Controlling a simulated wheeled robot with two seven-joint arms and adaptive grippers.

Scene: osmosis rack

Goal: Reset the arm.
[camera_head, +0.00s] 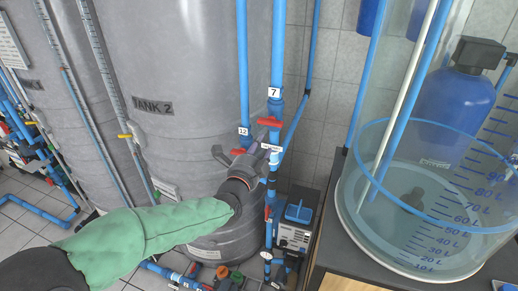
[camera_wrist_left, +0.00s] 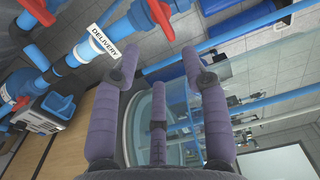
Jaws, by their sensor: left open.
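My left arm comes in from the lower left in a green sleeve. Its gripper (camera_head: 250,150) is in front of the blue pipes beside TANK 2, with its dark fingers spread near a red valve handle (camera_head: 270,122). In the left wrist view the gripper (camera_wrist_left: 160,62) is open, with three purple-grey fingers apart and nothing between them. A red handle (camera_wrist_left: 160,15) shows there beyond the fingertips, near a white DELIVERY label (camera_wrist_left: 103,41). I cannot tell whether any finger touches the pipework. My right gripper is not in view.
The large grey TANK 2 (camera_head: 185,70) stands behind the gripper. Vertical blue pipes (camera_head: 279,55) run close by it. A clear graduated vessel (camera_head: 432,255) with water stands on a dark-topped bench (camera_head: 335,235) at right. A small pump unit (camera_head: 296,228) sits below the pipes.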

